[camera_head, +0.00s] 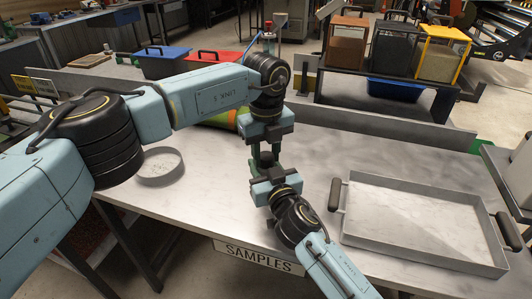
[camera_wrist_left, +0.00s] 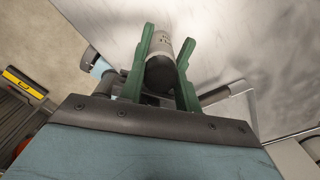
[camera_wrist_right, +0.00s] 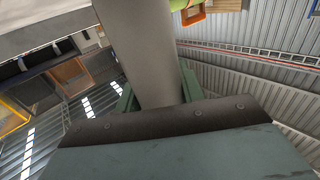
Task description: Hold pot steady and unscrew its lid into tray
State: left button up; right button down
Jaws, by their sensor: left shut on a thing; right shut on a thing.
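The pot, a grey cylinder (camera_wrist_left: 160,43) with a dark lid (camera_wrist_left: 160,74) at its near end, lies between my left gripper's green fingers in the left wrist view. My left gripper (camera_head: 265,150) comes down from above and is shut on the lid end. My right gripper (camera_head: 272,169) comes from the front, just below, and is shut on the pot, whose grey body (camera_wrist_right: 140,50) fills the middle of the right wrist view. In the head view the grippers hide most of the pot. A rectangular grey tray (camera_head: 395,254) with dark handles stands on the right, its floor bare.
A shallow round dish (camera_head: 161,180) stands on the left of the table. A green and orange roll (camera_head: 222,119) lies behind my left arm. A shelf (camera_head: 385,118) with sample boxes stands at the back right. The table between grippers and tray is clear.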

aim_at(266, 156)
pick_arm(q)
jog(key=n, duration=0.9)
jog(key=shift+r, duration=0.25)
jog(key=shift+r, duration=0.9)
jog(key=shift+r, duration=2)
pick_arm(e)
jog(key=c, duration=0.8)
grip_release()
